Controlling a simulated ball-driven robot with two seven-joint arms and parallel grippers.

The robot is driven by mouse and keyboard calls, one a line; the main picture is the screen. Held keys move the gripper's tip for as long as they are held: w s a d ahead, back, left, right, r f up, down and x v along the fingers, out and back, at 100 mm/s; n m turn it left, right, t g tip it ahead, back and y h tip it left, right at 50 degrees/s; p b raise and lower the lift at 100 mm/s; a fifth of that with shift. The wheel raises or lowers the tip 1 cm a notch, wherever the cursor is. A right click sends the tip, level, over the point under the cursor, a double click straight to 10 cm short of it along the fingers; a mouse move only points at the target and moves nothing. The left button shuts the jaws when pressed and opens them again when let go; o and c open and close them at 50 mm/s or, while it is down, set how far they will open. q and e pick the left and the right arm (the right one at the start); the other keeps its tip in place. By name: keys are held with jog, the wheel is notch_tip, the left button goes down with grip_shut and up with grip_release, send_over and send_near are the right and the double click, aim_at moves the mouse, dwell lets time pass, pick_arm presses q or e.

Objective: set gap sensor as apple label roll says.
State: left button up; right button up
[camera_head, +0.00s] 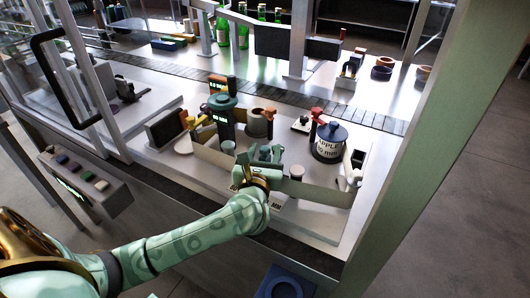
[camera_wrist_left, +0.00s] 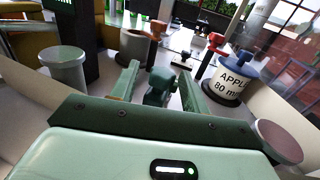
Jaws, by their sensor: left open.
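The apple label roll (camera_head: 329,148) is a white roll with a dark blue top and base, standing at the right of the work tray. In the left wrist view the roll (camera_wrist_left: 232,82) reads "APPLE" and "80 mm". A small dark teal piece with a rounded knob (camera_wrist_left: 160,84) stands ahead of my left gripper; it may be the gap sensor, but I cannot tell for sure. My left gripper (camera_head: 262,158) is open, its two fingers (camera_wrist_left: 158,76) on either side of this piece in the picture. I cannot tell whether they touch it. My right gripper is out of view.
A brown cup (camera_head: 260,123), a teal-topped device (camera_head: 222,112) and a red-handled tool (camera_head: 316,122) stand behind the gripper. A pink-topped cup (camera_head: 296,172) is close on its right. A low beige wall (camera_head: 325,196) edges the tray's front. A conveyor (camera_head: 350,113) runs behind.

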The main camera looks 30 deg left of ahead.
pick_arm(q)
jog(key=shift+w, duration=0.2)
grip_shut()
jog(key=shift+s+a, duration=0.15)
jog(key=shift+a, duration=2.25)
jog(key=shift+d, duration=0.1)
grip_release()
